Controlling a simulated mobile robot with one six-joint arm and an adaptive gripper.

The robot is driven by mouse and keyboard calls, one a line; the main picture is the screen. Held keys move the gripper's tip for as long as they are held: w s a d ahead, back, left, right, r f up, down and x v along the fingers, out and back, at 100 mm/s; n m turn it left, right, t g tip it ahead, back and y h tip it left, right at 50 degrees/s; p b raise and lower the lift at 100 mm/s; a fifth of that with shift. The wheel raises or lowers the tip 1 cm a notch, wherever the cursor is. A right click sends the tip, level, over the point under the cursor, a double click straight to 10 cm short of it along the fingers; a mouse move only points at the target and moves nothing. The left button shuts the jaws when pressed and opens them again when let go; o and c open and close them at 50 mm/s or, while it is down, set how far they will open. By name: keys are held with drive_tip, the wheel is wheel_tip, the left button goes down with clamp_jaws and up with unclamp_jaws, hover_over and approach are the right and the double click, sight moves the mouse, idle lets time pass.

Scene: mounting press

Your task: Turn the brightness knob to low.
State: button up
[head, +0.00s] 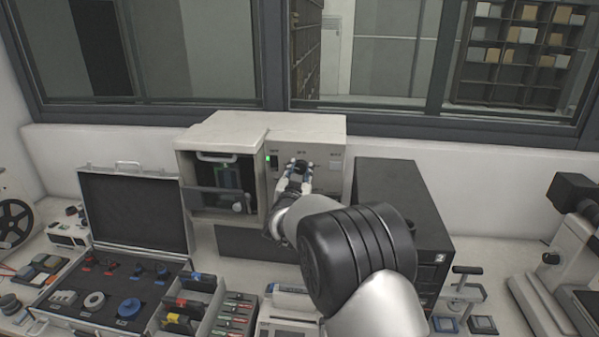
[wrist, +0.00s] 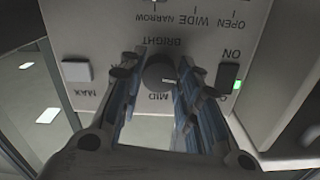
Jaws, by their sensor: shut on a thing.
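The brightness knob (wrist: 158,71) is a dark round knob on the pale front panel of the cream machine (head: 313,131). In the wrist view, the panel's lettering is upside down, with BRIGHT above the knob and MID below it. My gripper (wrist: 159,84) has one blue-padded finger on each side of the knob and is shut on it. In the head view, my gripper (head: 296,178) is at the panel, and my arm hides part of the machine. The knob's pointer mark cannot be made out.
A green-lit ON switch (wrist: 232,84) and a white MAX button (wrist: 76,71) flank the knob. A glazed chamber door (head: 222,183) is left of the panel. A dark cabinet (head: 405,195) stands at right, an open case (head: 135,215) at left.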

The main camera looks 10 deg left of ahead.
drive_tip(key=o, duration=1.1)
drive_tip(key=shift+c, duration=0.2)
drive_tip(key=s, duration=1.2)
drive_tip(key=shift+a, duration=0.2)
